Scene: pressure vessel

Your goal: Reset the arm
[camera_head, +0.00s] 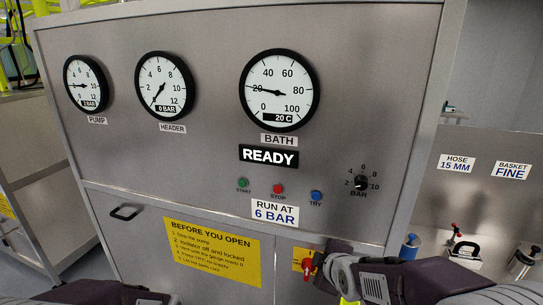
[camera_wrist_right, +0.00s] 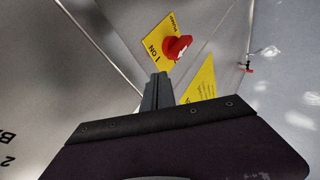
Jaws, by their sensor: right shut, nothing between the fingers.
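My right gripper (camera_head: 318,266) is shut and empty, low at the panel's front, beside a red rotary knob (camera_head: 307,265) on a yellow plate. In the right wrist view my closed fingers (camera_wrist_right: 158,90) point toward the red knob (camera_wrist_right: 177,47), whose plate reads "1 ON"; a small gap seems to lie between them. Part of my left arm shows at the bottom left, but its fingers are out of the picture. The grey panel (camera_head: 210,105) carries a pump gauge (camera_head: 86,84), a header gauge (camera_head: 164,82) reading 0 BAR and a bath gauge (camera_head: 279,90) reading 20 C.
A display (camera_head: 268,156) reads READY above start, stop and try buttons. A BAR dial (camera_head: 361,183) sits to their right. A yellow "BEFORE YOU OPEN" sign (camera_head: 211,250) is below. On the right, a bench holds a blue-topped cylinder (camera_head: 410,247) and clamp-like fittings (camera_head: 466,249).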

